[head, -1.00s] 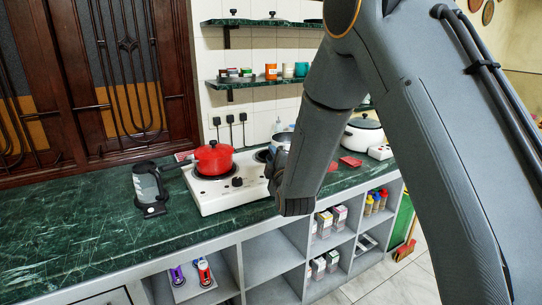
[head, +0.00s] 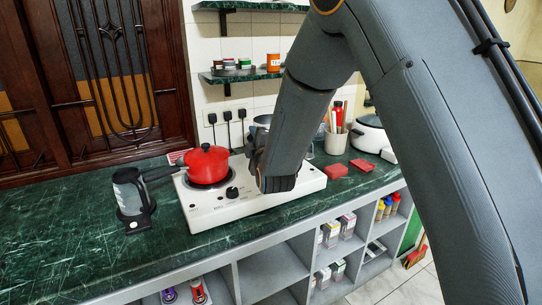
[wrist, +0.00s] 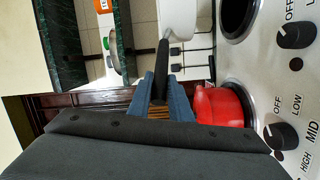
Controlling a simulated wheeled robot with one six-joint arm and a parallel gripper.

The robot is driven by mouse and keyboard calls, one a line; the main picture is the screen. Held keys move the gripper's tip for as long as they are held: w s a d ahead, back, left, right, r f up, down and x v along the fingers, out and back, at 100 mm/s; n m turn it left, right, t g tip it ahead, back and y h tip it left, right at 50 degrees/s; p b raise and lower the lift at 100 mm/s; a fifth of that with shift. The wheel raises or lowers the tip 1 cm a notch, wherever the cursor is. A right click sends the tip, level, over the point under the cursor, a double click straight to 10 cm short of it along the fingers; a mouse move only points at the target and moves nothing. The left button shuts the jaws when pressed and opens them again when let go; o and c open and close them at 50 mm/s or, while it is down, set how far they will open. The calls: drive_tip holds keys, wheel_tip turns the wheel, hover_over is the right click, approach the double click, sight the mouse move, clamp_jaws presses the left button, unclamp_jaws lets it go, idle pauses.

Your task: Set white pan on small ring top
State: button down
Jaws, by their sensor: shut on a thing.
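The white pan (wrist: 180,22) is at the top of the wrist view, cut off by its edge, with its black handle (wrist: 160,68) pointing to my gripper. My gripper (wrist: 160,92) is shut on this handle with its blue-grey fingers. The pan is held up, apart from the white hob (head: 228,206). The hob's right-hand ring (wrist: 238,16) looks dark and bare in the wrist view; my arm hides it in the head view.
A red lidded pot (head: 207,164) stands on the hob's left ring. Wall shelves (head: 240,75) hang behind.

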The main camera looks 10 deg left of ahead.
drive_tip(key=shift+w+d+f+p, duration=0.1)
drive_tip(key=shift+f+p, duration=0.45)
drive_tip(key=shift+f, duration=1.85)
drive_tip(key=shift+d+f+p, duration=0.1)
drive_tip(key=shift+f+p, duration=0.45)
drive_tip(key=shift+f, duration=1.8)
drive_tip(key=c, duration=2)
unclamp_jaws()
drive_tip(key=shift+f, duration=0.2)
drive_tip(key=shift+c, duration=0.2)
drive_tip(key=o, duration=0.4)
drive_tip(key=shift+r, duration=0.1)
drive_tip(key=shift+r, duration=0.1)
drive_tip(key=b+v, duration=0.2)
drive_tip(key=v, duration=1)
drive_tip(key=shift+b, duration=0.35)
